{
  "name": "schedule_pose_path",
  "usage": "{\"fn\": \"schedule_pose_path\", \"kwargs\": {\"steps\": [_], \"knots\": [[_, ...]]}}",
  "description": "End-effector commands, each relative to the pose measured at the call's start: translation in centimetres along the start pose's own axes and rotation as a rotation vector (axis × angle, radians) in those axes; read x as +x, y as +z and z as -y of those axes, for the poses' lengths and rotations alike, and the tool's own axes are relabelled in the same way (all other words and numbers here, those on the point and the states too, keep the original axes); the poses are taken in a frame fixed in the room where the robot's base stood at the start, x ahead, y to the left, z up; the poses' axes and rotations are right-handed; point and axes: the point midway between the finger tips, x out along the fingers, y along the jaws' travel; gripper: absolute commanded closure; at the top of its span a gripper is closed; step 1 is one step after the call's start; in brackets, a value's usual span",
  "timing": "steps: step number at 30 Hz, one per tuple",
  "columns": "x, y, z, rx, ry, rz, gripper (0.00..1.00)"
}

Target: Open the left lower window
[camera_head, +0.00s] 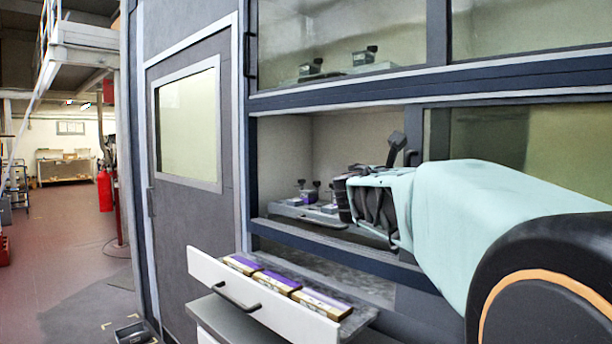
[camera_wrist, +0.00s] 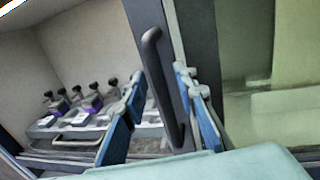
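The left lower window (camera_wrist: 200,30) shows as a dark frame edge with a long dark bar handle (camera_wrist: 151,50), upright and slightly tilted in the wrist view. To its left the lower opening (camera_head: 345,138) is uncovered, with no tinted glass seen across it; tinted glass lies to the right of the frame. My gripper (camera_wrist: 160,74) is open, its blue-padded fingers on either side of the handle. The right finger is close beside the handle; a gap shows between the handle and the left finger. Contact cannot be told. In the head view my arm hides part of the window.
Inside the opening is a tray (camera_wrist: 45,130) with several small fixtures. A drawer (camera_head: 258,302) with three purple-topped boxes (camera_head: 280,281) sticks out below the opening. Upper windows (camera_head: 350,30) are above. A grey door (camera_head: 190,215) stands left, with free floor (camera_head: 75,230) beyond.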

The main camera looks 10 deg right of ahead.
Motion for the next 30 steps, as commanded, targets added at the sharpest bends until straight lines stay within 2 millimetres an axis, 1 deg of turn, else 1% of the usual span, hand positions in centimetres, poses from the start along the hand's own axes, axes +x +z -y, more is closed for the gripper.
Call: {"fn": "schedule_pose_path", "kwargs": {"steps": [7, 11, 14, 18, 24, 27, 30], "knots": [[0.0, 0.2, 0.0, 0.001, 0.000, 0.002, 0.73], [0.0, 1.1, 0.0, 0.003, 0.000, 0.004, 0.73], [0.0, 2.5, 0.0, 0.004, 0.000, 0.004, 0.73], [0.0, 5.1, 0.0, 0.004, 0.000, 0.004, 0.73], [0.0, 8.3, 0.0, 0.003, 0.000, 0.003, 0.73], [0.0, 9.2, 0.0, 0.002, -0.001, 0.002, 0.73], [0.0, 9.8, 0.0, 0.001, 0.000, 0.001, 0.73]]}}
